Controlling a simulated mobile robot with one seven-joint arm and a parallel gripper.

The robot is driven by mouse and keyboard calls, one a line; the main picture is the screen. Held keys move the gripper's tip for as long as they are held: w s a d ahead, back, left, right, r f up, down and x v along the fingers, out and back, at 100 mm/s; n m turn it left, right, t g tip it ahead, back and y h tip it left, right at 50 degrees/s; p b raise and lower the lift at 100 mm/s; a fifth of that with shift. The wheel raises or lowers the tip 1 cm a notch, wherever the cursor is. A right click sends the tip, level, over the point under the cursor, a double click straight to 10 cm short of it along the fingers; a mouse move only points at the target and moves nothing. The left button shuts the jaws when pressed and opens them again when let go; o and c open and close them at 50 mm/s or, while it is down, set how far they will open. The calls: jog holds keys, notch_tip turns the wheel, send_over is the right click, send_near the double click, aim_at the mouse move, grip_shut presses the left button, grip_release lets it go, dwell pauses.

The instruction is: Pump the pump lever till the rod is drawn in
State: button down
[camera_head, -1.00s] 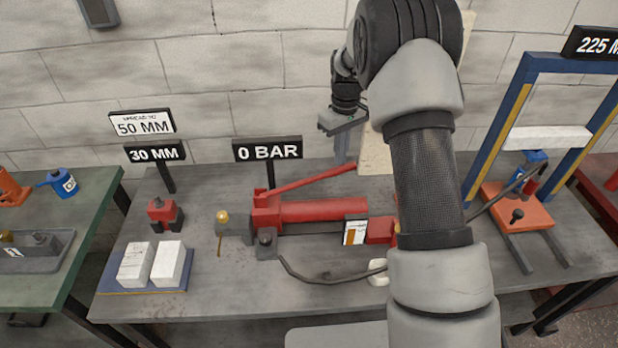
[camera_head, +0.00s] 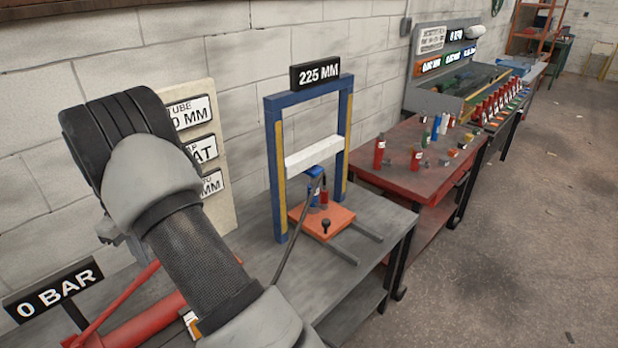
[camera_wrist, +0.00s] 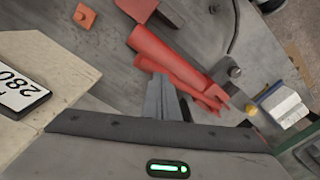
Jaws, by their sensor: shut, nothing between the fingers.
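The hand pump (camera_head: 150,322) is red and sits at the lower left of the head view, partly cut off. Its slanted red pump lever (camera_head: 112,303) rises toward my arm; its upper end is hidden there. In the wrist view the lever (camera_wrist: 188,82) lies beside the thicker red pump body (camera_wrist: 160,45). My gripper (camera_wrist: 160,82) is shut and empty close to the lever's free end; I cannot tell whether they touch. The pressure sign (camera_head: 55,297) reads 0 BAR. The blue press frame (camera_head: 275,165) bears a 225 MM sign (camera_head: 315,75). I cannot make out the rod clearly.
An orange plate (camera_head: 335,222) with a dark knob lies at the frame's foot. A dark hose (camera_head: 292,235) runs down from the frame. A pale panel (camera_head: 222,200) with labels stands behind my arm. A red table (camera_head: 390,178) with small parts stands at right; the floor beyond is open.

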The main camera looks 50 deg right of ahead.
notch_tip(320, 180, down, 10)
jog(key=b, duration=0.6)
jog(key=shift+f, duration=0.25)
notch_tip(320, 180, up, 8)
jog(key=p, duration=0.4)
dwell(0.8)
notch_tip(320, 180, down, 8)
jog(key=b, duration=0.4)
notch_tip(320, 180, up, 8)
jog(key=p, duration=0.4)
jog(key=shift+d, duration=0.1)
dwell(0.7)
